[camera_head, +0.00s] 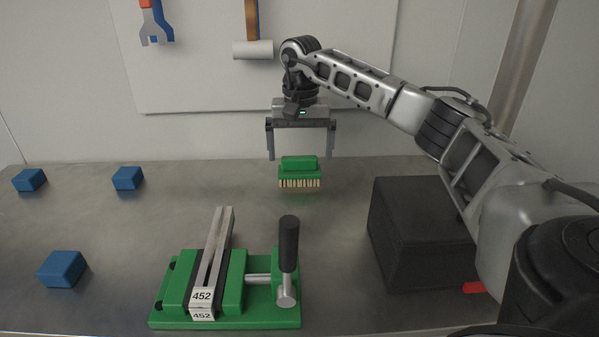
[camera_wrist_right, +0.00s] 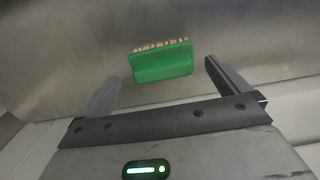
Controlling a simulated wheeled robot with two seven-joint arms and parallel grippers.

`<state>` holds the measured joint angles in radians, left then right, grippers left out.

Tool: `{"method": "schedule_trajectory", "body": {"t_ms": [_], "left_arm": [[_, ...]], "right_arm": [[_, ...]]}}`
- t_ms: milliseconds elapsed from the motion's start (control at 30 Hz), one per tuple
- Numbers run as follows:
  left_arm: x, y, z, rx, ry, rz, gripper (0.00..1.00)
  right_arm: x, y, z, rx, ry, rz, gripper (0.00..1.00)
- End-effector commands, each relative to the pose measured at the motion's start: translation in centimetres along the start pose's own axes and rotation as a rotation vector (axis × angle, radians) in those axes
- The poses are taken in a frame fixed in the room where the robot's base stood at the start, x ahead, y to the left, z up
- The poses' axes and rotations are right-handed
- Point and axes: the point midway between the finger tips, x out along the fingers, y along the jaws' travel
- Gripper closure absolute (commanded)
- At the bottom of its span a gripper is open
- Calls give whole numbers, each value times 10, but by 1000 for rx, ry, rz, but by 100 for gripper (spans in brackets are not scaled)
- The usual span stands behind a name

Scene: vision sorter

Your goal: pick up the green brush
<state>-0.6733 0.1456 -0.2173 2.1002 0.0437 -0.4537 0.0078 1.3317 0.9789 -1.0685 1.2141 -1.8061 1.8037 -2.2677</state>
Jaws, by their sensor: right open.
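The green brush (camera_head: 299,168) sits on the grey table toward the back middle, its pale bristles facing the front. My right gripper (camera_head: 301,157) is open above and just behind the brush, with one finger to each side of it in the picture. In the right wrist view the brush (camera_wrist_right: 161,62) lies ahead of the open right gripper (camera_wrist_right: 157,80), roughly between the two fingers and apart from both. The gripper is empty. My left gripper is not in view.
A green vise (camera_head: 232,290) holding a metal bar labelled 452 stands in front. A black box (camera_head: 415,235) is at the right. Blue blocks (camera_head: 128,178) lie at the left. Tools hang on the back board (camera_head: 200,85). The table around the brush is clear.

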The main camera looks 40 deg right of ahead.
Motion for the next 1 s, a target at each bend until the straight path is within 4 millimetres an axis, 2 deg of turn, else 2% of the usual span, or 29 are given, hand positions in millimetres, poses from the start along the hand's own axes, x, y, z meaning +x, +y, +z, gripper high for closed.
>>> {"method": "schedule_trajectory", "body": {"t_ms": [367,667,767,800,1000], "left_arm": [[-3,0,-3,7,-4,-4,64],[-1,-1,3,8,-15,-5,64],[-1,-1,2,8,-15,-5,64],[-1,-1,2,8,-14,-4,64],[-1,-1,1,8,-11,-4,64]], "right_arm": [[47,-1,-4,0,-1,2,0],[53,-1,-4,0,0,0,0],[52,-1,-4,0,0,0,25],[52,-1,-4,0,0,0,36],[52,-1,-4,0,1,0,38]]}}
